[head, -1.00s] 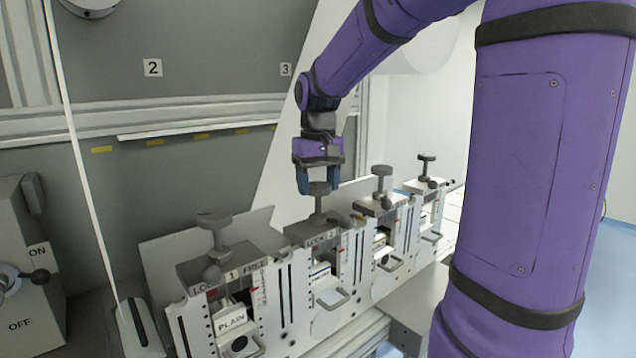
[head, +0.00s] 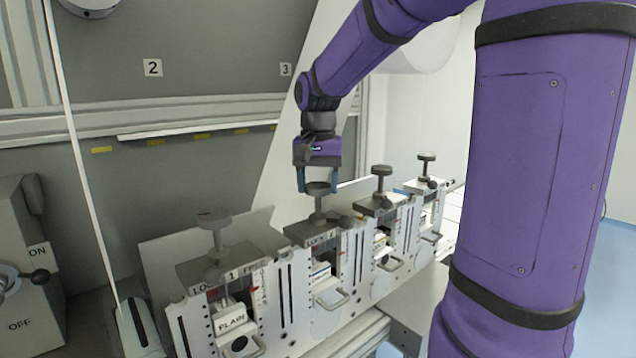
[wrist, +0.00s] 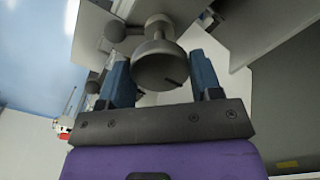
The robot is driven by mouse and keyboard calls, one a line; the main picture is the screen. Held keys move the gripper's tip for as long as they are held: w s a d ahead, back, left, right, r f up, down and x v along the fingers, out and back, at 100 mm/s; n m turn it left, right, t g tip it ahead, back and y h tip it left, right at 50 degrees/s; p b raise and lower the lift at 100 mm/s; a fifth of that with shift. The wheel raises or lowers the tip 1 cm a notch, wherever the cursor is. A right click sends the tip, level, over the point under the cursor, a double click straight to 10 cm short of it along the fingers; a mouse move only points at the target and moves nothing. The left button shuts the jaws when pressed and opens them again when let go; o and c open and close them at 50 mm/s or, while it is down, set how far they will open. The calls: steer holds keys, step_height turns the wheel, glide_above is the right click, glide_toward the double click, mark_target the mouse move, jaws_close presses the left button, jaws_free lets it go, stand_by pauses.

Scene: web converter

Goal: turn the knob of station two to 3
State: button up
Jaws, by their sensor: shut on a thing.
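Station two (head: 312,238) is the second unit from the left in the row, marked with a 2. Its grey knob (head: 318,188) stands upright on a stem on top. My gripper (head: 318,186) points straight down over it, with one blue finger on each side, shut on the knob. In the wrist view the round knob top (wrist: 160,65) shows between the two blue fingers (wrist: 162,82), with a dark mark near its edge. The scale on station two's front is too small to read.
Station one (head: 220,272), with its own knob (head: 215,222) and a PLAIN label, stands to the left. Two more stations stand to the right, with knobs (head: 381,172) close by. An ON/OFF switch box (head: 28,270) is at far left.

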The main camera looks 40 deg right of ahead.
mark_target(318, 185)
steer(key=o, duration=0.9)
steer(key=shift+r, duration=0.15)
step_height(318, 185, up, 11)
steer(key=shift+f, duration=0.2)
stand_by(0.4)
steer(key=s+a+f+n+t, duration=0.1)
steer(key=s+a+f+n, duration=0.2)
steer(key=s, duration=0.3)
steer(key=s+a+f+n+t, duration=0.2)
steer(key=s+a+f, duration=0.1)
steer(key=s, duration=0.3)
steer(key=s+a+f+n+t, duration=0.2)
steer(key=s+a+f+n, duration=0.1)
steer(key=s, duration=0.3)
steer(key=shift+s+a+f+n, duration=0.15)
steer(key=shift+s+a+f, duration=0.05)
steer(key=shift+a, duration=0.2)
steer(key=shift+s+a+f+n, duration=0.15)
steer(key=shift+s+a, duration=0.05)
steer(key=shift+a, duration=0.2)
